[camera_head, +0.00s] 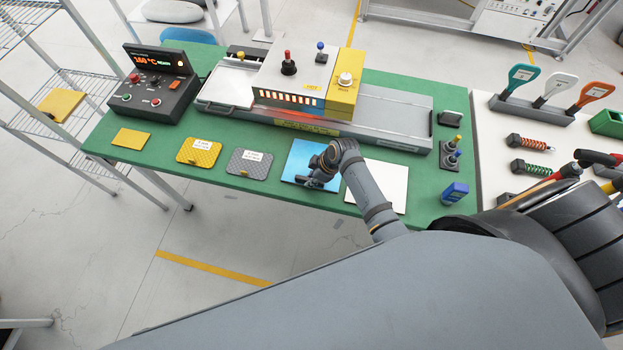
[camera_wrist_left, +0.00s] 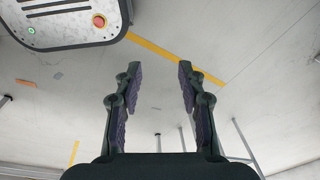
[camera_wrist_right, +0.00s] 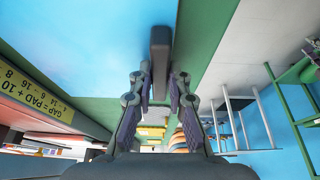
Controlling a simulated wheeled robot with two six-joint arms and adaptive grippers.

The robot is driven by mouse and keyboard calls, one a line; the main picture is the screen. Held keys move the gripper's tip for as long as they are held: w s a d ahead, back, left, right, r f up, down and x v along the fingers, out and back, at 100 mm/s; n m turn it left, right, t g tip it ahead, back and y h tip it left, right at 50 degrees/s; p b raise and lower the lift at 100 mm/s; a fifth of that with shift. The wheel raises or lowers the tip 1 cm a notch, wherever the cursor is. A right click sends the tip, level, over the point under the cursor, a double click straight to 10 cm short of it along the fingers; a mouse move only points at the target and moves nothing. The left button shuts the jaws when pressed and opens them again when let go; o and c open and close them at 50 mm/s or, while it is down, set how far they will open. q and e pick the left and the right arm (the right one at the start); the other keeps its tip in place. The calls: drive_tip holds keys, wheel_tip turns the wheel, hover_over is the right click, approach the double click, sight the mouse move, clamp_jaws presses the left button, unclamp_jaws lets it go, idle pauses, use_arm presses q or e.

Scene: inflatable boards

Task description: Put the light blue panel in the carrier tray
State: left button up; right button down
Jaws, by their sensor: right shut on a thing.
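The light blue panel (camera_head: 300,152) lies on the green table near its front edge, partly covered by my right gripper. In the right wrist view the panel (camera_wrist_right: 90,50) fills the upper left. My right gripper (camera_wrist_right: 160,82) is shut on a grey bar-like tab (camera_wrist_right: 160,45) at the panel's edge. In the head view this gripper (camera_head: 316,180) is at the panel's front right part. A grey metal tray (camera_head: 222,92) with a handle shows at the left end of the long machine bed; I cannot tell for sure that it is the carrier tray. My left gripper (camera_wrist_left: 157,75) is open and empty.
A grey panel (camera_head: 249,162) and yellow panel (camera_head: 200,151) lie left of the light blue one; a white panel (camera_head: 385,187) lies right. The machine (camera_head: 305,75) stands behind, with a control box (camera_head: 160,85) at left. A blue bottle-like object (camera_head: 455,193) stands at right.

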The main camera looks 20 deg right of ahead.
drive_tip(key=c, duration=1.5)
unclamp_jaws()
drive_tip(key=shift+s, duration=0.25)
drive_tip(key=shift+c, duration=0.2)
drive_tip(key=shift+o, duration=1.1)
drive_tip(key=shift+s+r, duration=0.15)
use_arm(q)
drive_tip(key=shift+s+f+b, duration=0.55)
drive_tip(key=shift+s+b, duration=0.05)
use_arm(e)
drive_tip(key=v, duration=1.2)
